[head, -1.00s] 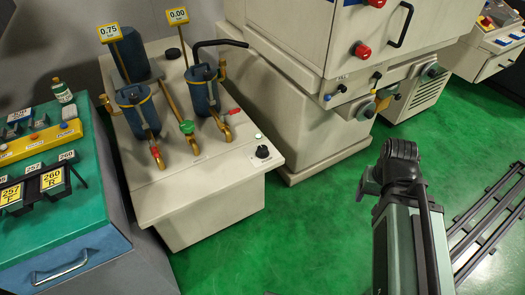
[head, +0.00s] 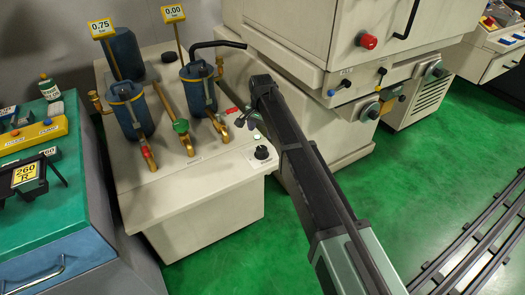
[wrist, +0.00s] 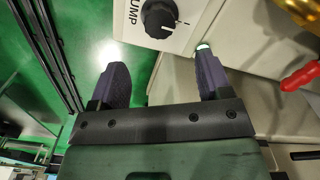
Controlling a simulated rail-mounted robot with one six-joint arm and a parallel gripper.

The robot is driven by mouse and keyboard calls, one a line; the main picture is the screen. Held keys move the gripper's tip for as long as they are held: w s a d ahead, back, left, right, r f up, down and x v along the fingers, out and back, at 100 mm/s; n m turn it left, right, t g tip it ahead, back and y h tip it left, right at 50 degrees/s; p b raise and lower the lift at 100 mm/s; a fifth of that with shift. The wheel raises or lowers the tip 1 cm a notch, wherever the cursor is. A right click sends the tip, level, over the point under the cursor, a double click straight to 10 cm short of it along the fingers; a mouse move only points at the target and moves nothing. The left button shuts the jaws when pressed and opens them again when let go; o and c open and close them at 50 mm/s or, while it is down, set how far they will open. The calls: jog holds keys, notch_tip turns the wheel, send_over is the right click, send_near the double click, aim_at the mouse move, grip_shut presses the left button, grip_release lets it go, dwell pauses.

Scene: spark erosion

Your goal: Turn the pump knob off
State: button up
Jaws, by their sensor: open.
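The pump knob (head: 262,153) is a round black dial on a white plate, at the front right corner of the beige filter unit (head: 215,185). In the wrist view the knob (wrist: 159,18) sits beside the word "PUMP", with a white mark pointing to the right in the picture. My gripper (head: 247,118) is over the unit's right side, near the knob, and appears apart from it. In the wrist view my gripper (wrist: 159,62) is open and empty, and the knob shows beyond the gap between its two fingers.
A lit indicator lamp (head: 257,136) is just behind the knob. A large white machine (head: 320,60) rises behind. Green floor (head: 240,250) is open in front.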

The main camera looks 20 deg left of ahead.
aim_at(262, 149)
notch_tip(262, 149, down, 10)
jog(key=b, duration=0.9)
jog(key=shift+r, duration=0.1)
jog(key=shift+c, duration=0.3)
jog(key=c, duration=0.9)
jog(key=shift+o, duration=0.2)
